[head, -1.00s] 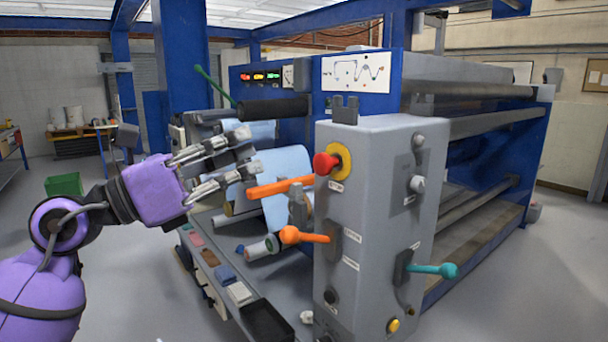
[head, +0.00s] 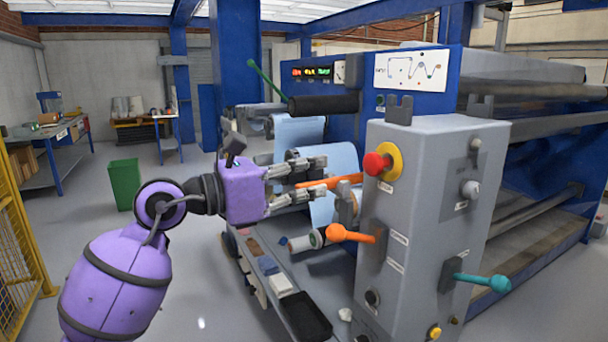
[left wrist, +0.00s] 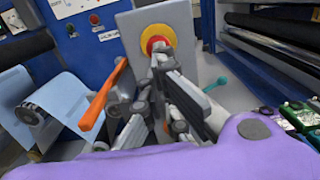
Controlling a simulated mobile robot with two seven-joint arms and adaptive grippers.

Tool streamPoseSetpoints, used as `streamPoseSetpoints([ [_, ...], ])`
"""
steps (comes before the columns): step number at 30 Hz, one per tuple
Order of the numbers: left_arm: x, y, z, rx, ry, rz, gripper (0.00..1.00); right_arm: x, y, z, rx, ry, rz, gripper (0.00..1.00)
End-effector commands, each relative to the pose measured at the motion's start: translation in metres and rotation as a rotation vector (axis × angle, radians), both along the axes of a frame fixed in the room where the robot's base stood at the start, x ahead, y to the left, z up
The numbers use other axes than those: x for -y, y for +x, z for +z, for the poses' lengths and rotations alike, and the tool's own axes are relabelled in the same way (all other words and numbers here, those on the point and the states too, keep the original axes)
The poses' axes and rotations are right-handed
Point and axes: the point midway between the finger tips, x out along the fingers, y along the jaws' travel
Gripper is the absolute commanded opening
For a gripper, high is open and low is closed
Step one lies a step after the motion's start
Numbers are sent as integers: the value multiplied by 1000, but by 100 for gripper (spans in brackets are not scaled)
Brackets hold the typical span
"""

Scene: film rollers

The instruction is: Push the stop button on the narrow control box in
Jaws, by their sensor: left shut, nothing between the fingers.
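The narrow grey control box (head: 418,240) stands upright right of centre in the head view. Its red stop button (head: 376,163) on a yellow ring is on the upper part of its left-hand face. My left gripper (head: 322,179) is shut and empty, to the left of the button and apart from it in the head view. In the left wrist view the gripper (left wrist: 160,50) points toward the red button (left wrist: 158,45), and its fingers hide the button's lower part. My right gripper is not in view.
Orange levers (head: 350,234) and a teal lever (head: 485,281) stick out from the box. A blue film machine (head: 345,115) stands behind it. A black tray (head: 305,317) lies on the shelf below. The floor at left is open, with a green bin (head: 125,184) and yellow fence (head: 20,250).

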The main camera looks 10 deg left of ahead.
Motion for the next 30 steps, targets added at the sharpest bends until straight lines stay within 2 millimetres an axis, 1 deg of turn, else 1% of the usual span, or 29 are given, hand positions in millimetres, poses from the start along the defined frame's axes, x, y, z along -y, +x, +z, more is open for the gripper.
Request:
streamPoseSetpoints([
  [1,11,6,4,2,-3,-4,0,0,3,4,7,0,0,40],
  [6,41,28,3,1,-3,-3,0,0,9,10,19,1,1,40],
  [12,67,47,2,0,-1,-2,0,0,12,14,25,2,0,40],
  [18,77,55,1,-1,-1,-1,0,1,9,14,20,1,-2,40],
  [25,78,56,0,-1,1,0,0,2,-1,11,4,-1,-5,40],
  [30,80,57,1,-1,1,-1,0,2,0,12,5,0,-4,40],
])
